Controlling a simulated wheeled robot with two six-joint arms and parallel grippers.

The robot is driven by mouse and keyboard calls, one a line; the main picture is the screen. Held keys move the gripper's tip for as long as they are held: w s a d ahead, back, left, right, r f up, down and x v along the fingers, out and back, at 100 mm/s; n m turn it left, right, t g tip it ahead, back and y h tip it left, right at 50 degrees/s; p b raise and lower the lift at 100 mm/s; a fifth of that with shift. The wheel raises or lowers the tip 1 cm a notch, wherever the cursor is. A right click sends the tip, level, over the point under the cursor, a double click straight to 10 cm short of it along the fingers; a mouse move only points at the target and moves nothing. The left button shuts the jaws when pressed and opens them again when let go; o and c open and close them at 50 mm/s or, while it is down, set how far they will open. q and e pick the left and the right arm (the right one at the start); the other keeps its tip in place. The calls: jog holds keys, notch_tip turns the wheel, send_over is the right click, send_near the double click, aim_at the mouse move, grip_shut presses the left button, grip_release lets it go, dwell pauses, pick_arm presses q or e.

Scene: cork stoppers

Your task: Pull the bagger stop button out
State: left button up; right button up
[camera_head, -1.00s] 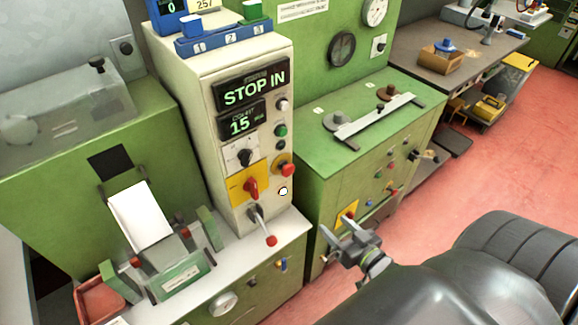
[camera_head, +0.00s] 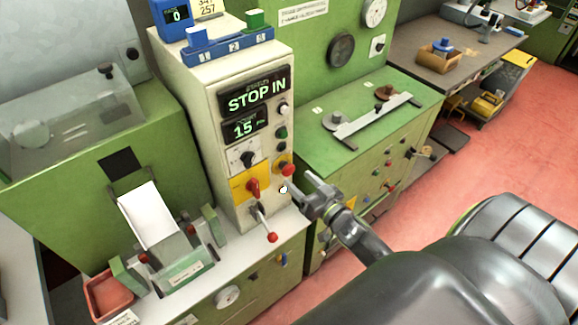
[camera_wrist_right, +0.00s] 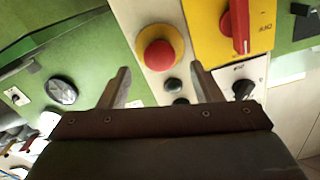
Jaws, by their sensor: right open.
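The bagger stop button (camera_head: 286,169) is a red mushroom cap on a yellow ring, low on the right side of the cream control panel (camera_head: 222,160). It shows large in the right wrist view (camera_wrist_right: 159,54). The panel's display (camera_head: 255,91) reads STOP IN. My right gripper (camera_head: 303,184) is open and empty, just below and right of the button. In the wrist view its two fingertips (camera_wrist_right: 160,70) lie either side of the button in the picture; the depth gap between them is hard to tell. My left gripper is not in view.
A red rotary switch (camera_head: 253,188) on a yellow plate and a red-tipped lever (camera_head: 271,236) are close by on the left and below. Small black and green buttons (camera_head: 281,132) sit above the stop button. A green cabinet (camera_head: 340,150) stands to the right.

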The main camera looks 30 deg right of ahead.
aim_at(290, 172)
jog(key=w, duration=0.5)
jog(key=shift+w+a, duration=0.2)
jog(key=shift+w, duration=0.2)
grip_shut()
jog(key=shift+s+p, duration=0.65)
jog(key=shift+p, duration=0.05)
jog(key=shift+f, duration=0.1)
jog(key=shift+c, duration=2.3)
grip_release()
jog(key=o, duration=0.5)
jog(key=shift+s, duration=0.15)
jog(key=shift+c, duration=0.2)
